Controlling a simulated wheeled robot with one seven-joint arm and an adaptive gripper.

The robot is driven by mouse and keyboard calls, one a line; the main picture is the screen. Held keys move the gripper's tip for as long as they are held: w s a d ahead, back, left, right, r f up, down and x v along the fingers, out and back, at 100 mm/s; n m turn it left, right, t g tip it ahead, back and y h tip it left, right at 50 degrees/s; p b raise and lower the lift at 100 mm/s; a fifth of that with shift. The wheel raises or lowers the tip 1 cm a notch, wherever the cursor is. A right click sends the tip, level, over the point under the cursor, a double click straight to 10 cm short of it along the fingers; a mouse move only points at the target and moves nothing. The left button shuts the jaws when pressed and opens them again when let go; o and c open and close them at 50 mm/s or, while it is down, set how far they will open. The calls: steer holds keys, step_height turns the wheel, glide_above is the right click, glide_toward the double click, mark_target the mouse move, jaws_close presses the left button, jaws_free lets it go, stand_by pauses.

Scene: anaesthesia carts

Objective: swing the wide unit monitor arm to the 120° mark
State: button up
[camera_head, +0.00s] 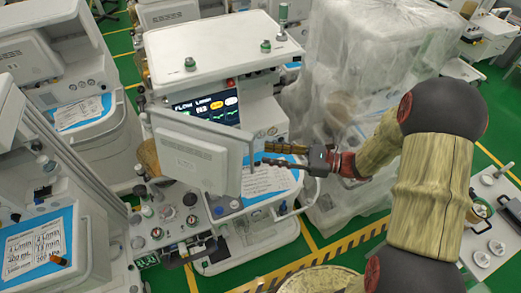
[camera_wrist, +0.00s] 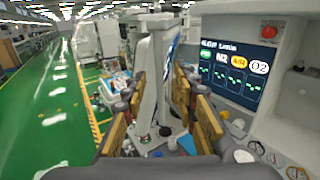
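The wide unit's monitor (camera_head: 188,152) shows its pale back in the head view, in front of the unit's lit screen (camera_head: 207,107). A slim upright bar (camera_head: 252,160) stands at the monitor's right edge. My gripper (camera_head: 266,155) is at that bar, reaching in from the right. In the wrist view my gripper (camera_wrist: 160,112) is open, its wood-coloured fingers apart on either side of a pale upright part (camera_wrist: 152,75). I cannot tell whether either finger touches it. The monitor arm's pivot is mostly hidden behind the monitor, and I cannot make out the 120° mark.
A plastic-wrapped unit (camera_head: 345,75) stands close behind my arm. Other carts (camera_head: 60,60) crowd the left side. A blue-edged worktop (camera_head: 265,183) lies below my gripper.

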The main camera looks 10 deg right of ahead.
steer(key=shift+x, duration=2.1)
jaws_close()
